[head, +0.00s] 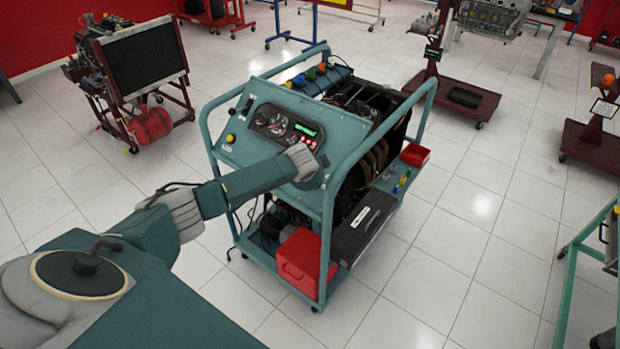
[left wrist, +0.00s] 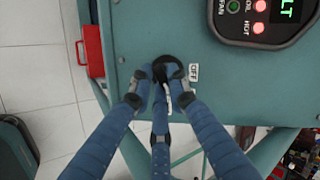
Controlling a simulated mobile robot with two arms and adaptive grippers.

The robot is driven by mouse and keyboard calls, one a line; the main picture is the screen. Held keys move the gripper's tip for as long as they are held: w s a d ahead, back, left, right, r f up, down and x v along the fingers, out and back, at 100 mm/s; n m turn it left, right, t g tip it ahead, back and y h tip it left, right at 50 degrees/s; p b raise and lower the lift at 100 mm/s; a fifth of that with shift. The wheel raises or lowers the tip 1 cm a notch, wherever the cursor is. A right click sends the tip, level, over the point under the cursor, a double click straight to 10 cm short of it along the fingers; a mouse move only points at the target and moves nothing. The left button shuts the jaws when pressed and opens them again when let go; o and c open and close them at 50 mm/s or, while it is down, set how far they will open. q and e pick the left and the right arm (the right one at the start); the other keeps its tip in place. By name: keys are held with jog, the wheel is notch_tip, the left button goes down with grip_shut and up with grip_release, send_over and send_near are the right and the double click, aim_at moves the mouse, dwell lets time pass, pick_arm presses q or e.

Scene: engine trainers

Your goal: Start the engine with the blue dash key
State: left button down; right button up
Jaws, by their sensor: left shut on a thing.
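The teal engine trainer has a sloping dash panel (head: 236,152) with a gauge cluster (head: 272,122). My left arm reaches across to the lower right of this panel, where its wrist hides the key area in the head view. In the left wrist view my left gripper (left wrist: 163,75) is shut on the dash key at a dark round key switch (left wrist: 172,62). The key is mostly hidden between the blue fingertips, so its colour and turn angle are unclear. A white OFF label (left wrist: 194,72) sits just right of the switch. My right gripper is not in view.
The cluster's lit display and red lamps (left wrist: 258,27) show at the wrist view's upper right. The trainer's tube frame (head: 327,215) rises beside the panel. A red box (head: 300,262) and a black case (head: 362,228) sit low on the cart. Open tiled floor surrounds it.

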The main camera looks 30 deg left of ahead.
pick_arm(q)
jog(key=shift+m+t+p, duration=0.35)
jog(key=shift+m+t, duration=0.05)
jog(key=shift+m, duration=1.2)
jog(key=shift+f, duration=0.1)
jog(key=c, duration=1.7)
grip_release()
jog(key=shift+s, duration=0.1)
jog(key=shift+o, duration=0.2)
jog(key=v, duration=1.2)
jog(key=shift+d, duration=0.15)
jog(key=shift+s+f, duration=0.1)
